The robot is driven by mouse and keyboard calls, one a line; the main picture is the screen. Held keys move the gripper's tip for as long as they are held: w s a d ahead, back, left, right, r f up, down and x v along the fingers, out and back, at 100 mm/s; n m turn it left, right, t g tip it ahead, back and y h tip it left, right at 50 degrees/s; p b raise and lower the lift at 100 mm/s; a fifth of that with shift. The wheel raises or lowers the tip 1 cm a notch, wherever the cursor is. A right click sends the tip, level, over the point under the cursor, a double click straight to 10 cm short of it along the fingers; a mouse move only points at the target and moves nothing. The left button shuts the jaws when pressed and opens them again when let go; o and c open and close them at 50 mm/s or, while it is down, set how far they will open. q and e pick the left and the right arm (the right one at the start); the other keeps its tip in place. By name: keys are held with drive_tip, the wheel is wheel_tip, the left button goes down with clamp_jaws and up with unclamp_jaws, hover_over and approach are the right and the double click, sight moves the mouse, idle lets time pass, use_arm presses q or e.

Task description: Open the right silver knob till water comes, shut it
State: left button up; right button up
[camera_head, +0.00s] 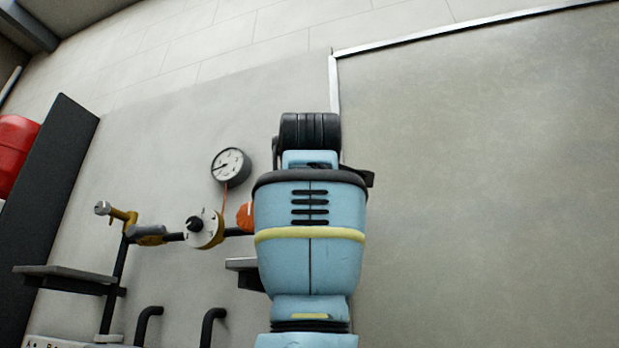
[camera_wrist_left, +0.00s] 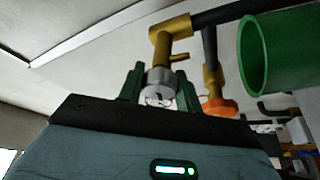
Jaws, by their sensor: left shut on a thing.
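In the left wrist view, my left gripper (camera_wrist_left: 160,78) has a dark green finger on each side of a round silver knob (camera_wrist_left: 160,90) and is shut on it. The knob sits at the end of a brass valve (camera_wrist_left: 171,38) with a small side spout. I see no water at this spout. In the head view, my blue arm hides this gripper and its knob. Another silver knob (camera_head: 102,208) is at the left, on a brass valve (camera_head: 124,218) on a dark pipe. My right gripper is in neither view.
An orange handwheel (camera_wrist_left: 219,107) is close to the right of the held knob, and a green open-ended cylinder (camera_wrist_left: 253,58) is farther right. A round gauge (camera_head: 231,165) and a pale disc with a black hub (camera_head: 204,229) are left of my arm. A grey shelf (camera_head: 70,275) juts out lower left.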

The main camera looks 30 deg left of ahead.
use_arm(q)
drive_tip(key=shift+n+g, duration=0.5)
drive_tip(key=shift+n, duration=1.3)
drive_tip(key=o, duration=1)
drive_tip(key=shift+c, duration=0.2)
